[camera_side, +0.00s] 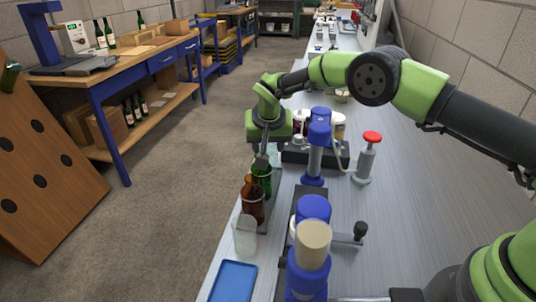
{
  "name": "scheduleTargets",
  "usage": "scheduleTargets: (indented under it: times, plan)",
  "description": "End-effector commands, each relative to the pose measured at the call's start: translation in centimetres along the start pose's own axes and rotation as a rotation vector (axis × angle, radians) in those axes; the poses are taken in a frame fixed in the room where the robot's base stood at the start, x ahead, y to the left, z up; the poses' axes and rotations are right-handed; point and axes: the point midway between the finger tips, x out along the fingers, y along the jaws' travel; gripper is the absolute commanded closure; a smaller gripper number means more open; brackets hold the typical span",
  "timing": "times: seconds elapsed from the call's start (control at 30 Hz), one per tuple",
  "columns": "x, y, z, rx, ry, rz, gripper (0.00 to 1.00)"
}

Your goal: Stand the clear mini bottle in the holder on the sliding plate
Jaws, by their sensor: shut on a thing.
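My gripper (261,162) points down over the row of small bottles at the near left edge of the bench. Its fingertips are closed at the top of a green bottle (263,181); the fingers partly hide its neck. A brown bottle (253,205) stands just in front of the green one and overlaps it in this view. A clear, whitish bottle (244,236) stands nearest the camera, apart from my gripper. I cannot make out for sure which part on the bench is the holder on the sliding plate.
A blue tray (233,282) lies in front of the clear bottle. Blue-topped posts (314,160) and a red-knobbed pump (367,157) stand to the right. A dark rack with jars (318,153) is behind.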

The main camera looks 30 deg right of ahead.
Motion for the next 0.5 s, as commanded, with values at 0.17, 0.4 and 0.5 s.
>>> scheduleTargets:
  times: [0.17,0.4,0.5]
  plan:
    - [-1.3,-0.1,-0.6,0.001,0.004,-0.003,0.79]
    - [-5.8,-0.1,-2.5,0.002,0.005,-0.004,0.79]
    - [-7.5,-0.1,-3.2,0.001,0.005,-0.003,0.79]
